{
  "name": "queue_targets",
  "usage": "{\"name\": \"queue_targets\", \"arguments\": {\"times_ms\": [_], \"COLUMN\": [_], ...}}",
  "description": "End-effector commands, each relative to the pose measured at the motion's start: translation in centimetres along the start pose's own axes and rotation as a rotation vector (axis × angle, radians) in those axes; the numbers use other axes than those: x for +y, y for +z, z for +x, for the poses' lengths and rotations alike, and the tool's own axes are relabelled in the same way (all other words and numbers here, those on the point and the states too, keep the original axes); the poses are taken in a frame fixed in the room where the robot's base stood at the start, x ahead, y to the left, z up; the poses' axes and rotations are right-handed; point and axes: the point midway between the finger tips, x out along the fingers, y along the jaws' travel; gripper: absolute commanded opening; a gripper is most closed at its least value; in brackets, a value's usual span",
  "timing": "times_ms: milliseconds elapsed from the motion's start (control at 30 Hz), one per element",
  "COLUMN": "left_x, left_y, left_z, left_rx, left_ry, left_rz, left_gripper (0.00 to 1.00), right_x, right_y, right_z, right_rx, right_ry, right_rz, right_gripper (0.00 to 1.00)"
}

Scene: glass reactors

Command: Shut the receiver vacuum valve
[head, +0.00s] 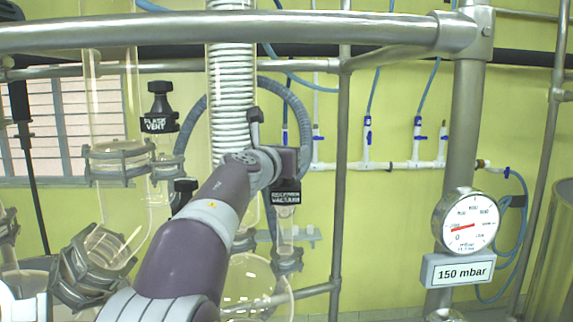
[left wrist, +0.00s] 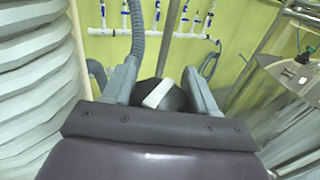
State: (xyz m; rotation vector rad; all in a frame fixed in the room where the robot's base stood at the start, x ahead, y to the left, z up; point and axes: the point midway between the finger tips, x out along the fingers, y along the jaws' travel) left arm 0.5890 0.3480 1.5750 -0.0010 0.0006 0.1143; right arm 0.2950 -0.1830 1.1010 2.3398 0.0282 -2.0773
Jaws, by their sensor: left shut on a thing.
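The receiver vacuum valve carries a black label (head: 285,197) in the head view, on glassware right of my left wrist. My left gripper (head: 288,162) is just above this label, and its body covers most of the valve's knob there. In the left wrist view, the two grey fingers of my left gripper (left wrist: 163,70) stand on either side of a dark round knob (left wrist: 178,98) with a white bar across it. The gripper is shut on this knob. The white bar lies tilted, its right end higher. My right gripper is not in view.
A black flask vent valve (head: 160,97) stands left of my arm. A white coiled condenser (head: 230,80) rises behind my wrist. A steel rail (head: 210,32) crosses above. A round gauge (head: 466,221) hangs at right, over a sign (head: 459,271) reading 150 mbar.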

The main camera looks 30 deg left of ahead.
Motion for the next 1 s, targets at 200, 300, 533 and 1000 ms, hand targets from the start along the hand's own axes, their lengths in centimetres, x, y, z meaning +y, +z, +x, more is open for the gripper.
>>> {"name": "queue_targets", "arguments": {"times_ms": [200, 300, 533, 1000], "left_x": [-0.03, -0.08, -0.1, -0.11], "left_y": [0.01, 0.04, 0.08, 0.03], "left_z": [-0.05, -0.06, -0.06, -0.12], "left_rx": [-0.002, -0.002, -0.002, -0.002], "left_ry": [-0.047, -0.056, -0.058, -0.058], "left_rz": [0.002, 0.002, 0.002, 0.002], "left_gripper": [0.27, 0.27, 0.27, 0.78], "right_x": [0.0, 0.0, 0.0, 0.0], "right_y": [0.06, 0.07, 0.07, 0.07], "right_z": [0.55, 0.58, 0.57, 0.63], "right_rx": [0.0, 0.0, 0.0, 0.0], "right_ry": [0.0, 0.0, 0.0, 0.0], "right_rz": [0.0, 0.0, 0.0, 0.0], "right_gripper": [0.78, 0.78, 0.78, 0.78]}}
